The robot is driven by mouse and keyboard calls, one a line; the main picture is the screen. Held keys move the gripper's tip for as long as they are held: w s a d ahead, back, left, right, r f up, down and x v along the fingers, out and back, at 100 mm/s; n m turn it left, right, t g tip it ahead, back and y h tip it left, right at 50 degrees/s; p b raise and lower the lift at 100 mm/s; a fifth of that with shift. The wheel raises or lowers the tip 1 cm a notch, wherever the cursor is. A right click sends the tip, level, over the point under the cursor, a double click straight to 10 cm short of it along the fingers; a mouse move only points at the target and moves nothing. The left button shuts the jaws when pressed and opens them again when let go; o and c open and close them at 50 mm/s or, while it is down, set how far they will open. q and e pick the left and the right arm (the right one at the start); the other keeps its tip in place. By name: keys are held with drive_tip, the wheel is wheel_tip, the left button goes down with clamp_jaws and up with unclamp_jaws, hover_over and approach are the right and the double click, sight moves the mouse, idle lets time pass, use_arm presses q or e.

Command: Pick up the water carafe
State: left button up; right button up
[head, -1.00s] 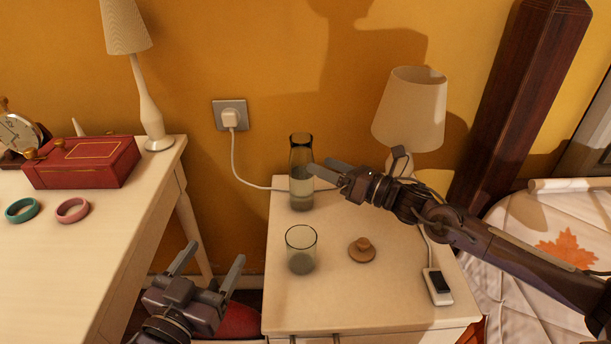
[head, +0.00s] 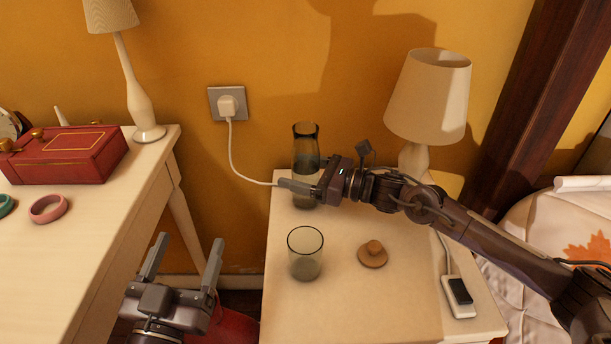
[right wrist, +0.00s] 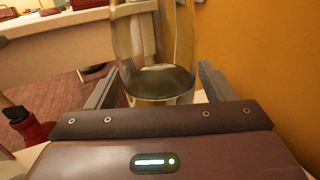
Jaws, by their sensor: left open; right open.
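The water carafe (head: 306,146) is a smoky glass vessel with water in its lower part. It stands upright near the back left of the nightstand. My right gripper (head: 297,188) is open at the carafe's lower half, reaching in from the right. In the right wrist view the carafe (right wrist: 157,50) stands between the two open fingers of the right gripper (right wrist: 155,88), with no clear contact on either side. Part of the carafe's lower body is hidden behind the gripper in the head view. My left gripper (head: 185,262) is open and empty, in front of the gap beside the nightstand.
On the nightstand (head: 340,300) are a drinking glass (head: 305,254), a round wooden lid (head: 372,254), a lamp (head: 428,95) and a phone on a charger (head: 459,292). A white table (head: 70,260) at left holds a red box (head: 65,154), bangles and another lamp.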

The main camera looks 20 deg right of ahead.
drive_tip(key=shift+w+a, duration=0.2)
drive_tip(key=shift+a, duration=0.05)
drive_tip(key=shift+c, duration=0.5)
drive_tip(key=c, duration=1.2)
drive_tip(key=shift+r, duration=0.1)
drive_tip(key=shift+c, duration=0.5)
drive_tip(key=shift+r, duration=0.15)
